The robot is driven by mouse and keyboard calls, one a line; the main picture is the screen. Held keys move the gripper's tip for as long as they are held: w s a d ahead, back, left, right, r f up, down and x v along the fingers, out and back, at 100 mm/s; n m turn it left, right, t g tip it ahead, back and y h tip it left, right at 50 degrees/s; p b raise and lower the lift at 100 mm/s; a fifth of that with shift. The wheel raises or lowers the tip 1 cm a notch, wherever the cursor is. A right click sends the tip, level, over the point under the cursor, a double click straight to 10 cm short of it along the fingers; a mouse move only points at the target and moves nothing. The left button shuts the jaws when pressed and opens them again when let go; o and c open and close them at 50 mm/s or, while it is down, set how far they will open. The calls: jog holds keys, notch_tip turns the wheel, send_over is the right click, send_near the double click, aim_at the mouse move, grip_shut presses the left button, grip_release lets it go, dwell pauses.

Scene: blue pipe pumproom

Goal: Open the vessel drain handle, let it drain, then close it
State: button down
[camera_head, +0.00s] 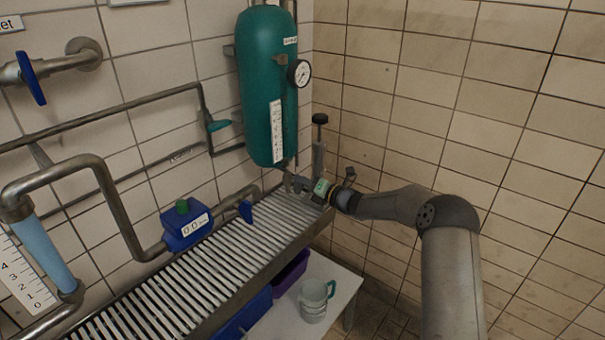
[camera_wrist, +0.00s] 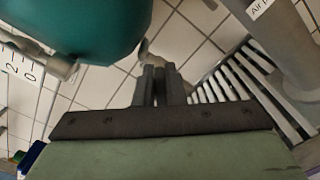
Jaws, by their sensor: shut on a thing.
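The teal vessel (camera_head: 266,90) hangs on the tiled wall above the slatted grating, with a round gauge on its right side. Its underside fills the upper left of the wrist view (camera_wrist: 85,25). My gripper (camera_head: 293,182) is just below the vessel's bottom end, reaching in from the right. In the wrist view my gripper's fingers (camera_wrist: 158,75) are close together and shut on the drain handle, which they mostly hide. A small metal piece (camera_wrist: 144,48) shows just beyond the fingertips. I cannot tell how the handle is turned, or whether liquid flows.
A grey pump (camera_head: 319,150) with a black knob stands upright close beside my gripper. The slatted grating (camera_head: 215,255) runs below. A glass jug (camera_head: 314,300) stands on a low white table. A blue meter box (camera_head: 186,225) and pipes line the left wall.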

jog(key=m+p, duration=0.2)
jog(key=m, duration=0.1)
jog(key=shift+w+d+m+p, duration=0.1)
jog(key=shift+m+p, duration=0.2)
jog(key=shift+m, duration=0.1)
jog(key=m+p, duration=0.1)
jog(key=m, duration=0.1)
jog(key=f+m+p, duration=0.1)
jog(key=m, duration=0.1)
jog(key=shift+m, duration=0.3)
jog(key=c, duration=1.5)
grip_release()
jog(key=b+v, duration=0.1)
jog(key=v, duration=1.6)
jog(key=shift+d, duration=0.2)
